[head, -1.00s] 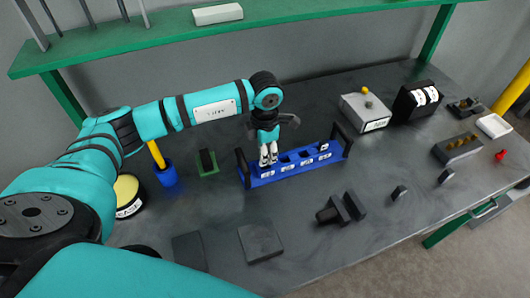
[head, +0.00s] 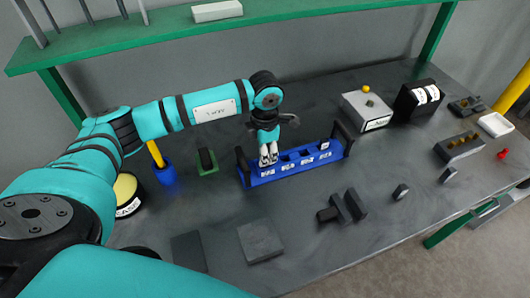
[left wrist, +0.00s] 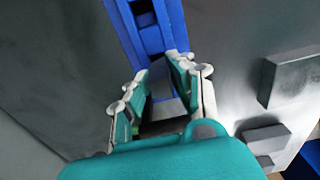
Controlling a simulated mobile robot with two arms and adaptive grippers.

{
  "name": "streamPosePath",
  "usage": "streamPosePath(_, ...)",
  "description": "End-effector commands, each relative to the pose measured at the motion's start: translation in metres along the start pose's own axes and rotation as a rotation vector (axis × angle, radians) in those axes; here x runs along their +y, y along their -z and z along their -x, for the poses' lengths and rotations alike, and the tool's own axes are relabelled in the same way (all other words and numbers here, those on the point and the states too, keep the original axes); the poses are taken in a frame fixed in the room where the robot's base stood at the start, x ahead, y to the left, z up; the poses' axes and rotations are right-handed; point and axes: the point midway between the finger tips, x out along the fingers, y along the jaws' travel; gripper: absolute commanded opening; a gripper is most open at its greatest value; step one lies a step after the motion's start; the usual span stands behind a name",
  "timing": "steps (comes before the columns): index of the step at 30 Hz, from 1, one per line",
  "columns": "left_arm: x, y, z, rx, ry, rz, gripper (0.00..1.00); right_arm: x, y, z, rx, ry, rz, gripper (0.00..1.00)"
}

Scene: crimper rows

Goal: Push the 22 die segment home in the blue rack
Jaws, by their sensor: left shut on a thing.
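The blue rack (head: 297,167) stands on the bench, a row of slots with small white labels along its front and a dark upright at each end. The label numbers are too small to read. My left gripper (head: 268,158) points down at the rack's left end, its fingertips at the leftmost slot. In the left wrist view the fingers (left wrist: 163,80) are shut on a grey die segment (left wrist: 163,106) at the end of the blue rack (left wrist: 150,38). The fingers hide much of it, so I cannot tell how deep it sits. My right gripper is not in view.
A blue cup (head: 166,174) and a green tray (head: 207,163) stand left of the rack. Dark blocks (head: 260,242) lie in front. A grey box (head: 367,110) stands behind to the right. A green shelf (head: 290,22) runs above the back.

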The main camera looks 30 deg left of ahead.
Motion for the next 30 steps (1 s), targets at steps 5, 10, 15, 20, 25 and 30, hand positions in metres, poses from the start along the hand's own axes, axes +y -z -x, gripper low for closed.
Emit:
streamPosePath(5, 0.0, 0.0, -0.005, -0.001, -0.001, 0.0, 0.0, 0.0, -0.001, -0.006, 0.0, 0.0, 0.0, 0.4)
streamPosePath(10, 0.0, 0.0, -0.01, -0.001, -0.001, 0.0, 0.0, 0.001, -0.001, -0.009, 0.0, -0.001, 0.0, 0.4)
streamPosePath(15, 0.0, 0.0, -0.014, -0.001, -0.001, 0.001, 0.0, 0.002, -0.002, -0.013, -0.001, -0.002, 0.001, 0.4)
streamPosePath(20, 0.0, 0.0, -0.018, -0.001, -0.001, 0.0, 0.0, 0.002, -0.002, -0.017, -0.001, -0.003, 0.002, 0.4)
streamPosePath(25, 0.0, 0.0, -0.022, -0.001, -0.001, 0.001, 0.0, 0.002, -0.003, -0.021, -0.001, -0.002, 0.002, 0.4)
streamPosePath(30, 0.0, 0.0, -0.023, -0.001, -0.001, 0.001, 0.29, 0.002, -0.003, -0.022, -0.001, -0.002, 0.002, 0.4)
